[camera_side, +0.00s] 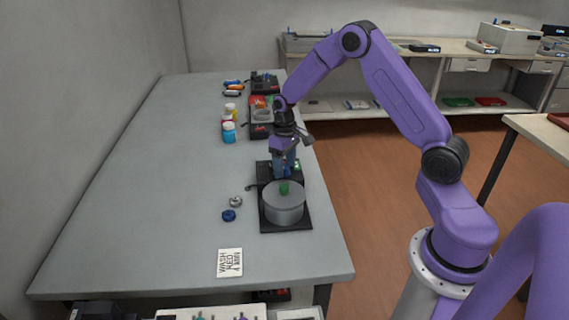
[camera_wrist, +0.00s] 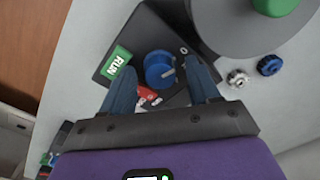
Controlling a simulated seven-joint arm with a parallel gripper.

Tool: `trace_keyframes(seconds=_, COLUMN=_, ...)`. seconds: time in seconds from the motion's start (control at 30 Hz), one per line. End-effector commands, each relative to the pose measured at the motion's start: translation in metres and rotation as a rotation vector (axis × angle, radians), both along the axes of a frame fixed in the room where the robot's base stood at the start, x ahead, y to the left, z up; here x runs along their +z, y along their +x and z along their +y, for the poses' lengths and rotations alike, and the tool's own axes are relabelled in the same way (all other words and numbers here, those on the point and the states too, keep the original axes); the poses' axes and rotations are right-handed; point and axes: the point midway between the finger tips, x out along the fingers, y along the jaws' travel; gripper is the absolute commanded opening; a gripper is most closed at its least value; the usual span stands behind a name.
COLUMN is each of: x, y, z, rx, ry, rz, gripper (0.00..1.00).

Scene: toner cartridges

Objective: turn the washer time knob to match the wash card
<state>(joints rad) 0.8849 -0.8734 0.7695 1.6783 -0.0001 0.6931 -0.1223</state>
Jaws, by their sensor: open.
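The washer is a black base (camera_side: 298,219) with a round grey drum (camera_side: 284,205) topped by a green knob (camera_side: 284,188). In the wrist view, a blue time knob (camera_wrist: 159,68) with a grey pointer mark toward the right sits on the black panel beside a green RUN button (camera_wrist: 117,62). My gripper (camera_side: 285,170) is over this panel, pointing down. In the wrist view its open fingers (camera_wrist: 163,76) lie either side of the blue knob, with gaps; whether they reach its height is unclear. The wash card (camera_side: 229,262) reads "WASH RED"; its last line is hard to read.
A metal gear-like part (camera_side: 236,201) and a blue one (camera_side: 228,215) lie left of the washer. Several bottles (camera_side: 229,130) and another black station (camera_side: 259,130) stand farther back. The table's left side is clear.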

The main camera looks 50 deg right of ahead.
Motion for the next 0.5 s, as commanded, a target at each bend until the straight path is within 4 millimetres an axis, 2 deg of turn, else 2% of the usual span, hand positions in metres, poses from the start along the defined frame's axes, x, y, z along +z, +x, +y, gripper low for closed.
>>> trace_keyframes(seconds=0.1, x=0.0002, y=0.0001, z=0.0000, rx=0.000, ry=0.000, rz=0.000, gripper=0.61)
trace_keyframes(seconds=0.13, x=0.0002, y=0.0001, z=0.0001, rx=0.000, ry=0.000, rz=0.000, gripper=0.54)
trace_keyframes(seconds=0.2, x=0.0003, y=0.0000, z=0.0001, rx=0.000, ry=0.000, rz=0.000, gripper=0.32)
trace_keyframes(seconds=0.3, x=0.0003, y=0.0000, z=0.0001, rx=0.000, ry=0.000, rz=0.000, gripper=0.04)
trace_keyframes(seconds=0.5, x=0.0005, y=0.0000, z=0.0003, rx=-0.006, ry=0.000, rz=0.001, gripper=0.05)
